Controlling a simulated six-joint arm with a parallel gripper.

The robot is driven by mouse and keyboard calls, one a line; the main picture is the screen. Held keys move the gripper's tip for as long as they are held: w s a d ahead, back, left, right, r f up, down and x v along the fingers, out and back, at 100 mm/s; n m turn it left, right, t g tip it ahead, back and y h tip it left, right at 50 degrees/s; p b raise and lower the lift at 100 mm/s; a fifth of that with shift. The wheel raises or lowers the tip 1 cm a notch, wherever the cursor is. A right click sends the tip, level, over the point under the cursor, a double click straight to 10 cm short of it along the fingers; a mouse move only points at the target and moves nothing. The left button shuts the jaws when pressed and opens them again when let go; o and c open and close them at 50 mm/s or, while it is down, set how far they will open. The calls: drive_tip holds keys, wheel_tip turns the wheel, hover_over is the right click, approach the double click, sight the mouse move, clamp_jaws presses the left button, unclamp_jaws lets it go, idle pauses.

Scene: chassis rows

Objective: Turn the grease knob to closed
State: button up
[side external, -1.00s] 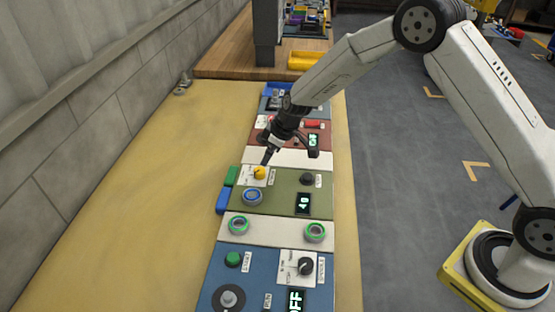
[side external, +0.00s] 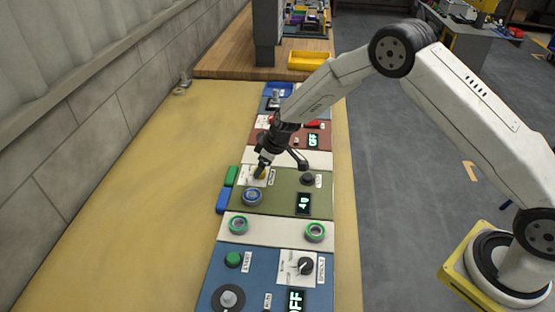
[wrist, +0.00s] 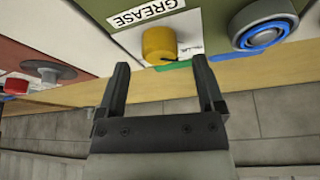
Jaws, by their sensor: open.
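The yellow grease knob (wrist: 159,43) stands on a white plate beside the GREASE label (wrist: 145,12) in the wrist view. In the side view the knob (side external: 260,172) is at the left of the green panel (side external: 280,203), partly hidden by my gripper. My gripper (wrist: 160,64) is open and empty in the wrist view, one finger to each side of the knob's line. The knob appears just beyond the fingertips, not clearly between them. In the side view my gripper (side external: 262,164) is tilted, close above the knob. The knob's pointer direction is not clear.
A blue-ringed dial (side external: 252,196) sits close to the knob, and a dark knob (side external: 307,179) and a lit display (side external: 303,204) are to the right. A red button (wrist: 16,86) is on the neighbouring panel. The yellow bench (side external: 130,200) left of the panels is clear.

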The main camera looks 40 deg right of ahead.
drive_tip(key=shift+x, duration=1.1)
clamp_jaws()
